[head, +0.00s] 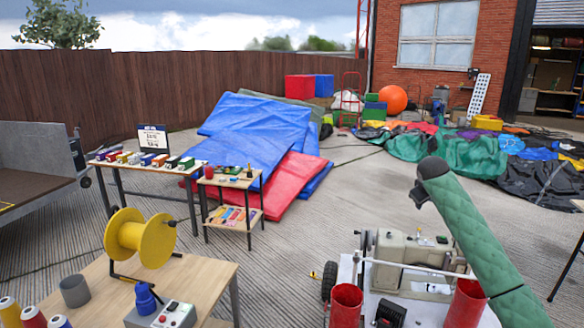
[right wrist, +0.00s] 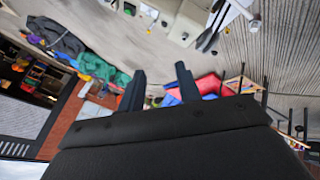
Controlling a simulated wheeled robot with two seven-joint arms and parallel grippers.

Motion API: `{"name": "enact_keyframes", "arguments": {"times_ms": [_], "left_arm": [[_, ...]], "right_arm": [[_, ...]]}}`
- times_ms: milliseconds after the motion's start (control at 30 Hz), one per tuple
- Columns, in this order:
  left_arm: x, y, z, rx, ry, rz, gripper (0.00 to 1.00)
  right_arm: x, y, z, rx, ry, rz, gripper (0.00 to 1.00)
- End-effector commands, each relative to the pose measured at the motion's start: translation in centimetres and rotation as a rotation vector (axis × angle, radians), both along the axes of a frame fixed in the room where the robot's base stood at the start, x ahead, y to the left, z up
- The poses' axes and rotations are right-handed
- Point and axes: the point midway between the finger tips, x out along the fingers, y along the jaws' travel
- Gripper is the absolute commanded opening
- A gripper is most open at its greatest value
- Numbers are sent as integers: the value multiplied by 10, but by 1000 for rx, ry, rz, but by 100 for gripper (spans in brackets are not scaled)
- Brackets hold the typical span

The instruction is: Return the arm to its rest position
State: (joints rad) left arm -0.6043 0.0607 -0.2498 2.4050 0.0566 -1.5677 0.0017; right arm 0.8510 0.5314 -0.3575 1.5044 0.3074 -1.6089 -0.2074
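My right arm, in a green quilted sleeve, rises from the lower right of the head view, bent at a dark joint. My right gripper (head: 419,195) shows there as a small dark shape at the arm's upper end, above and behind the sewing machine. In the right wrist view, the right gripper (right wrist: 160,70) has its two dark fingers spread apart with nothing between them. The picture from that wrist is tilted, with the ground and the coloured fabric beyond the fingers. My left arm and left gripper are not in view.
A sewing machine (head: 415,258) stands on a white cart below my right arm, with red cylinders (head: 346,303) beside it. A wooden table (head: 205,270) with a yellow reel (head: 140,238) is at the left front. Blue mats (head: 255,135) lie beyond; open concrete lies mid-scene.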

Motion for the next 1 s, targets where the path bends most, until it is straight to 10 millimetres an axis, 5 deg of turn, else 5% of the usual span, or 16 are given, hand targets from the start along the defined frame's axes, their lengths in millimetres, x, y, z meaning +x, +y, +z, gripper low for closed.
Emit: {"name": "enact_keyframes", "arguments": {"times_ms": [100,400,700,1000], "left_arm": [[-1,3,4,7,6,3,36],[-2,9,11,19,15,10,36],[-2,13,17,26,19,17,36],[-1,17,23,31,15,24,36]], "right_arm": [[-33,62,-11,35,-77,14,34],[-123,160,-52,131,-171,43,34],[-220,218,-98,216,-182,78,34],[-317,251,-143,301,-142,85,34]]}}
